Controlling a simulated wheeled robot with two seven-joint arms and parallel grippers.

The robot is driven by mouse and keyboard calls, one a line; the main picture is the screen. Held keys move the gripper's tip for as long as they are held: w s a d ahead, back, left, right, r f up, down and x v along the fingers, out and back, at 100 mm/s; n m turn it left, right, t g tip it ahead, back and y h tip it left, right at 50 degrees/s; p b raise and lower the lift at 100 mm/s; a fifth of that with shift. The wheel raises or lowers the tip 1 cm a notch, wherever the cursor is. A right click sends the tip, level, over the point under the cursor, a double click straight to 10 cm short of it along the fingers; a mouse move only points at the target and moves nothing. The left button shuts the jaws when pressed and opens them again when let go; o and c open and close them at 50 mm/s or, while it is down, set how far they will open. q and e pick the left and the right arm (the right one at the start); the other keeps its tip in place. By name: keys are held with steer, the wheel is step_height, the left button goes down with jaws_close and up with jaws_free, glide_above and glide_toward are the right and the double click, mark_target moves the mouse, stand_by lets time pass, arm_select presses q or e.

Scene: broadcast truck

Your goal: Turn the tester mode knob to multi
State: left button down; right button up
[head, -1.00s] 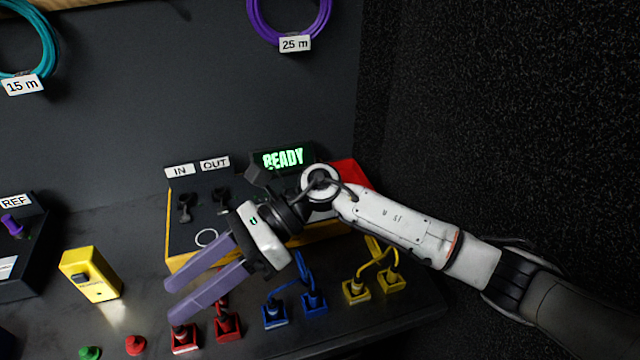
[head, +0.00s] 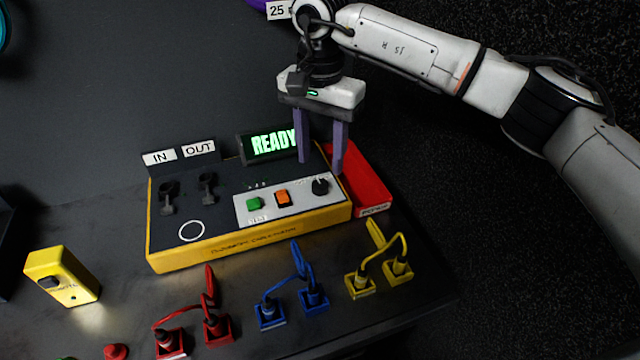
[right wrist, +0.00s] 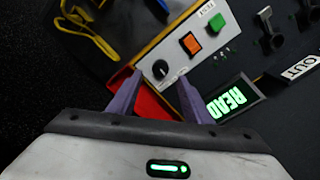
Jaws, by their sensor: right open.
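The tester (head: 168,262) is a yellow box with a dark top, a READY display (head: 272,143), a green button (head: 254,204) and an orange button (head: 283,198). Its black mode knob (head: 320,186) sits at the right end of the light panel. The knob also shows in the right wrist view (right wrist: 160,68), just beyond the fingertips. The knob's labels are too small to read. My right gripper (head: 320,168) is open, with its purple fingers pointing down above and behind the knob, apart from it. My left gripper is not in view.
A red tray (head: 372,190) stands against the tester's right side. Red, blue and yellow cable plugs (head: 312,297) stand in front of the tester. A yellow box (head: 62,275) is at the left. IN and OUT signs rise behind two dark connectors.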

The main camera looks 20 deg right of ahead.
mark_target(320, 183)
step_height(320, 183, down, 5)
steer(key=b, duration=0.2)
steer(key=shift+f+b, duration=0.2)
steer(key=shift+b, duration=0.2)
steer(key=shift+f, duration=0.35)
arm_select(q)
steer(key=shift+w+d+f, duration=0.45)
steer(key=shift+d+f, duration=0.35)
arm_select(e)
steer(key=c, duration=1.1)
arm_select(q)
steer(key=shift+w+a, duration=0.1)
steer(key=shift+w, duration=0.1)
arm_select(e)
steer(key=shift+o, duration=0.2)
steer(key=m, duration=0.5)
steer(key=shift+r, duration=0.1)
arm_select(q)
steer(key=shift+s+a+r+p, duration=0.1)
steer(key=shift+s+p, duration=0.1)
steer(key=shift+p, duration=0.1)
arm_select(e)
steer(key=m, duration=0.6)
steer(key=shift+m, duration=0.4)
